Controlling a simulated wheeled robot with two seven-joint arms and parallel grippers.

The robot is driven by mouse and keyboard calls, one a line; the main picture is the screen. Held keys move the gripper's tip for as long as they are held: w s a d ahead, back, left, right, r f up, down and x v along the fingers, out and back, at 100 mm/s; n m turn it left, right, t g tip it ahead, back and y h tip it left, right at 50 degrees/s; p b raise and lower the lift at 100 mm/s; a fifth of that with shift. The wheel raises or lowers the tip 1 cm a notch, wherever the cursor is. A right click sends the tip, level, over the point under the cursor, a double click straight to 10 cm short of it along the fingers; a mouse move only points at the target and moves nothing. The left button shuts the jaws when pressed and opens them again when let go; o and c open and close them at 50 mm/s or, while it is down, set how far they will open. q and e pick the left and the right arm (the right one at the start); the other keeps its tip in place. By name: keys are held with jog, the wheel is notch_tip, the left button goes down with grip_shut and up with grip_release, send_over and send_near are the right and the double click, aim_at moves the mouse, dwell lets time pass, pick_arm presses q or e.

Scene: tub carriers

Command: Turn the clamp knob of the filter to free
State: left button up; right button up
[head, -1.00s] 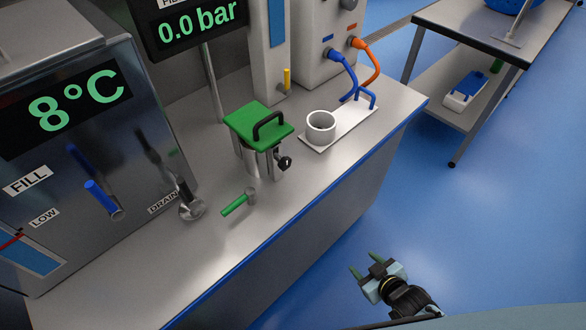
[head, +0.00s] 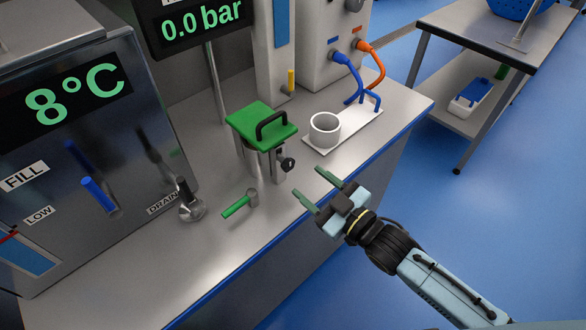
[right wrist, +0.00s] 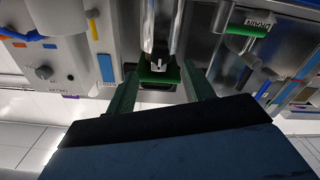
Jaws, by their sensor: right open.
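In the right wrist view the picture is upside down; the knob (right wrist: 158,66) and green lid (right wrist: 172,76) show between the fingers (right wrist: 160,72). My left gripper is not in view.
A green-handled valve (head: 238,205) lies in front of the filter. A white cup (head: 325,130) stands on a white plate to its right. A tank with a blue tap (head: 100,194) is at left. The floor on the right is open before a side table (head: 480,50).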

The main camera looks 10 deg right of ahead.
aim_at(290, 167)
jog(key=x, duration=0.5)
jog(key=shift+w+a+b, duration=0.25)
jog(key=shift+w+b, duration=0.05)
jog(key=shift+w, duration=0.05)
jog(key=shift+w+a, duration=0.25)
jog(key=shift+w, duration=0.05)
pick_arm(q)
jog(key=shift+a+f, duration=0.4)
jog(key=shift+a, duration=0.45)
